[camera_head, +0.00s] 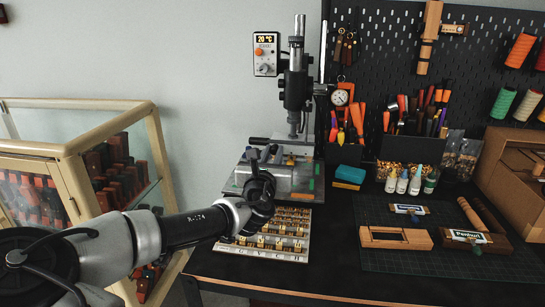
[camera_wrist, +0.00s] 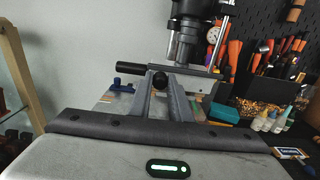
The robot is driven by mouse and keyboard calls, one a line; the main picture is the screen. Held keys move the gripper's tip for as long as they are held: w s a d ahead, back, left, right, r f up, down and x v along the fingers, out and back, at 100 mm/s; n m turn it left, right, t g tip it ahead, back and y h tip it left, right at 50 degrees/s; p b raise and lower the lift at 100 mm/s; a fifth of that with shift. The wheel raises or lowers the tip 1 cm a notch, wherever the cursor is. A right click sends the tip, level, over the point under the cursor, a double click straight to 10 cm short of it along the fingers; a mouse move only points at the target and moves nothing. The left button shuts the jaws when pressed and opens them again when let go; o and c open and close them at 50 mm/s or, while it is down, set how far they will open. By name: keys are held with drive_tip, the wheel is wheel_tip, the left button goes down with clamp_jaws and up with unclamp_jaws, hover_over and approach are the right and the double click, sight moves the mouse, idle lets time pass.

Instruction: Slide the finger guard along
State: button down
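The stamping press (camera_head: 293,95) stands on the dark bench, with a vertical column over a grey base (camera_head: 290,180). My gripper (camera_head: 262,155) is in front of that base, at its left side, and covers part of it. In the wrist view my gripper (camera_wrist: 166,82) has its two grey fingers apart. A round black knob (camera_wrist: 160,80) shows at the gap between the fingertips; I cannot tell if they touch it. A dark bar (camera_wrist: 130,68) runs sideways just beyond the fingertips. I cannot make out clearly which part is the finger guard.
A tray of brass-coloured stamps (camera_head: 262,254) lies below my gripper. A temperature box (camera_head: 266,54) is on the wall. To the right are a teal and yellow block pair (camera_head: 350,175), small bottles (camera_head: 402,183) and a wooden holder (camera_head: 396,238). A glass cabinet (camera_head: 75,150) stands at left.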

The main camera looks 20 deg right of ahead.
wheel_tip(320, 180, up, 10)
drive_tip(key=p, duration=0.9)
drive_tip(key=shift+f, duration=0.2)
drive_tip(key=c, duration=1.6)
unclamp_jaws()
drive_tip(key=shift+s+f, duration=0.1)
drive_tip(key=shift+o, duration=0.2)
